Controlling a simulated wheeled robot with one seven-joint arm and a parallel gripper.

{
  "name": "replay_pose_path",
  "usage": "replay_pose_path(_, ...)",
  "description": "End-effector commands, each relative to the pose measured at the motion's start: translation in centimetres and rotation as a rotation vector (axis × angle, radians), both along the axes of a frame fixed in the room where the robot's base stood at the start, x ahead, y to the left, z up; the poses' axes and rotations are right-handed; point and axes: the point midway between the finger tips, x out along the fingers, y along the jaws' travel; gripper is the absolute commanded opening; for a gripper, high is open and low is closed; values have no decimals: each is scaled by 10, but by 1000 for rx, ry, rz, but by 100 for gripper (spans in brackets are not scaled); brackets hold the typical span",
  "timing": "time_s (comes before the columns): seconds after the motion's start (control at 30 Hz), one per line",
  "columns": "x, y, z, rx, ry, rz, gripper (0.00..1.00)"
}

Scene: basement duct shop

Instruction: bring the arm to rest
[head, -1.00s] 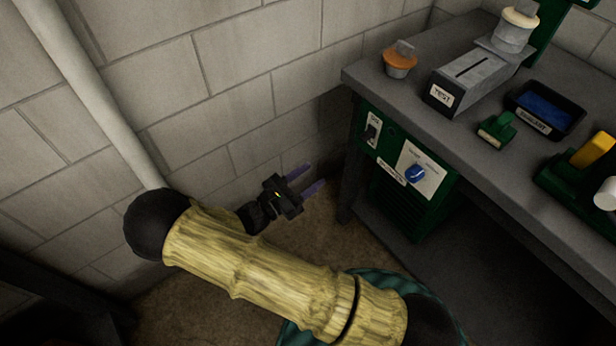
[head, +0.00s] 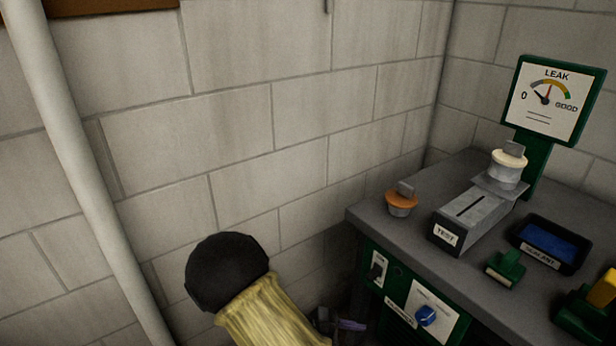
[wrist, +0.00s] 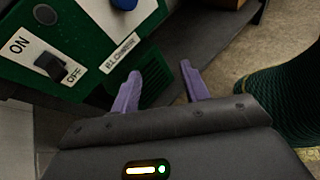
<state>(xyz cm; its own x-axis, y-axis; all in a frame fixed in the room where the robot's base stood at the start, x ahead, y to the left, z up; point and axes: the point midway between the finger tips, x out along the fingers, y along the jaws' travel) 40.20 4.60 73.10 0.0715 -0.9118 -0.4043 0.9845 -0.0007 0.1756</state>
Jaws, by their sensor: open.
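My gripper (wrist: 160,88) shows in the wrist view with two purple fingers apart and nothing between them. It points past the green switch panel (wrist: 62,50) under the bench, toward the dark space and floor below. In the head view my gripper (head: 345,325) is at the bottom edge, low beside the bench's left end and mostly cut off. My arm, with its yellow sleeve and black joint, covers the lower middle of that view.
The grey bench (head: 400,237) holds a TEST duct piece (head: 470,217), an orange-rimmed cap (head: 401,201), a sealant tray (head: 550,245) and a leak gauge (head: 548,100). A block wall (head: 250,110) and a white pipe (head: 75,170) stand at the left.

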Motion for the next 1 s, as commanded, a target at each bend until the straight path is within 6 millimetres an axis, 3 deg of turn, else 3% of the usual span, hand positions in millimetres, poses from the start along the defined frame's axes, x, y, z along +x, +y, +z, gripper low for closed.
replay_pose_path(0.13, -22, -17, 8, 234, -65, -231, 45)
replay_pose_path(0.4, -48, -25, 30, 610, -261, -602, 45)
replay_pose_path(0.7, -55, -30, 73, 944, -584, -945, 45)
replay_pose_path(1.0, -55, -42, 108, 1115, -850, -1130, 45)
